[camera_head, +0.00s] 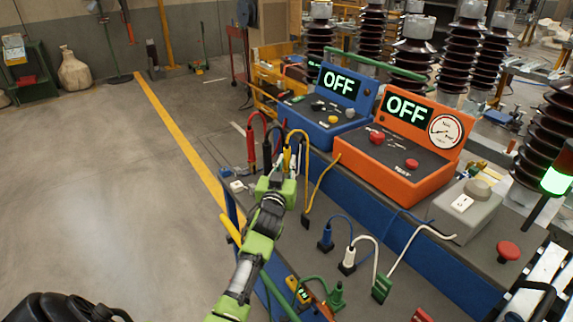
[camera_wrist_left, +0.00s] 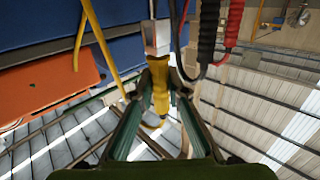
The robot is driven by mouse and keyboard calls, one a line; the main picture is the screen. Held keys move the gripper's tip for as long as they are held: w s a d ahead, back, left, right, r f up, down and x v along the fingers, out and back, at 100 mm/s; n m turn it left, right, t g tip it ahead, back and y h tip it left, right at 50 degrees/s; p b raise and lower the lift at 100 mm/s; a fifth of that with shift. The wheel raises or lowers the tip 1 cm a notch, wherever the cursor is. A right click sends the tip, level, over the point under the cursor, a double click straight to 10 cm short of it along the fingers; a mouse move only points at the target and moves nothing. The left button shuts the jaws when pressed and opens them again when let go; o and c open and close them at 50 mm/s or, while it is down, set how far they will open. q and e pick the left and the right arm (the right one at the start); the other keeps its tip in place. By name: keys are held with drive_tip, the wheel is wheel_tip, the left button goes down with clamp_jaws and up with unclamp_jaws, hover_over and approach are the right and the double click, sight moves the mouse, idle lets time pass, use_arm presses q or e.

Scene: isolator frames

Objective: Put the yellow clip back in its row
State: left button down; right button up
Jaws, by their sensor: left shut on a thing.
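My left gripper (camera_head: 287,172) is shut on the yellow clip (camera_head: 287,157) at the left edge of the workbench. In the left wrist view the yellow clip (camera_wrist_left: 160,88) sits between the two fingertips (camera_wrist_left: 160,80). A grey metal piece (camera_wrist_left: 156,38) meets its upper end; I cannot tell whether it is seated. The black clip (camera_head: 267,151) and red clip (camera_head: 251,147) stand to its left in the head view, apart from the gripper. A yellow cable (camera_head: 325,174) loops off to the right. My right gripper is not in view.
A blue box (camera_head: 330,108) and an orange box (camera_head: 395,160), both reading OFF, stand behind and to the right. The floor to the left is open.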

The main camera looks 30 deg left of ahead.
sight(286, 177)
use_arm(q)
drive_tip(key=shift+s+d+r+p, duration=0.1)
drive_tip(key=shift+s+r+p, duration=0.05)
drive_tip(key=shift+p, duration=0.2)
wheel_tip(286, 177, down, 6)
drive_tip(key=b, duration=0.4)
drive_tip(key=shift+r+b, duration=0.1)
drive_tip(key=shift+b, duration=0.2)
idle(1.6)
drive_tip(key=shift+s+f+b, duration=0.1)
drive_tip(key=shift+f+b, duration=0.6)
drive_tip(key=shift+f, duration=0.6)
